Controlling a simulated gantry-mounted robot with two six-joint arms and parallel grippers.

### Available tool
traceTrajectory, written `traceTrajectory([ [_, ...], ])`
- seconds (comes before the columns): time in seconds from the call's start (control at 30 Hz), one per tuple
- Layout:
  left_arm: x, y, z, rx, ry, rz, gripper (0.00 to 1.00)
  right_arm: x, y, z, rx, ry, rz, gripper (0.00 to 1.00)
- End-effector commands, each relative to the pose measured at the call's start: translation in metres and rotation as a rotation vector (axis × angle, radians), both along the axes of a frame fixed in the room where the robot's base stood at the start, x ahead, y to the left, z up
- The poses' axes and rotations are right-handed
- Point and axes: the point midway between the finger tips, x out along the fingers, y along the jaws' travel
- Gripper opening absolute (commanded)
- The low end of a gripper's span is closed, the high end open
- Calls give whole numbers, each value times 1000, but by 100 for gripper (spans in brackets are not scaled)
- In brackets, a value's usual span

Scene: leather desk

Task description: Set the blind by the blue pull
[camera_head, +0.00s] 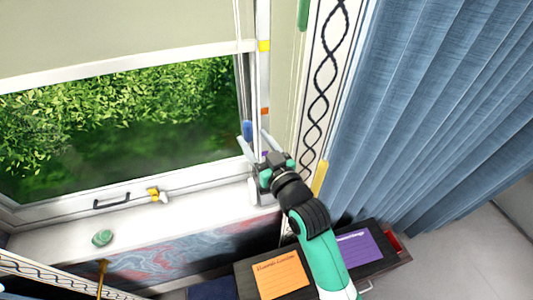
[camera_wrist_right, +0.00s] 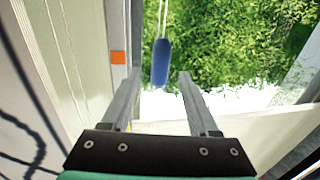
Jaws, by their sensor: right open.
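The blue pull (camera_head: 247,130) hangs on a cord in front of the right side of the window. In the right wrist view the blue pull (camera_wrist_right: 160,63) hangs upright near the fingertips, in line with the gap between them. My right gripper (camera_head: 252,142) is open, and its two fingers (camera_wrist_right: 160,78) show apart on either side below the pull. I cannot tell how far the pull is in depth from the fingers. The beige blind (camera_head: 110,28) covers the upper window, with its pale bottom bar (camera_head: 130,62) slightly tilted in the picture. My left gripper is not visible.
A pale upright strip right of the window bears yellow (camera_head: 264,46) and orange (camera_head: 264,111) marks. A green pull (camera_head: 303,14) hangs farther right, beside the blue curtain (camera_head: 430,100). The sill holds a green stone-like object (camera_head: 102,238). Orange (camera_head: 281,276) and purple (camera_head: 358,248) cards lie below.

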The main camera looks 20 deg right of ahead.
Motion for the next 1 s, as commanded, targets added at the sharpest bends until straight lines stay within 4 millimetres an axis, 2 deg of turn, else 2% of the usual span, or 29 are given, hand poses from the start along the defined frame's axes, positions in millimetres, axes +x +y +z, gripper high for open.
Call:
traceTrajectory([
  [0.03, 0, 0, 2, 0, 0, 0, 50, -12, -2, 0, 0, 0, -1, 61],
  [0.2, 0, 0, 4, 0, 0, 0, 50, -45, -8, 0, 0, 0, 0, 61],
  [0.4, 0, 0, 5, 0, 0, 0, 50, -67, -12, 0, 0, 1, 0, 61],
  [0.93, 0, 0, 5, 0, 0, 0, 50, -69, -13, 0, 0, 1, -1, 61],
  [1.0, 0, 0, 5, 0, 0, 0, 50, -67, -15, 9, 2, -15, -5, 61],
])
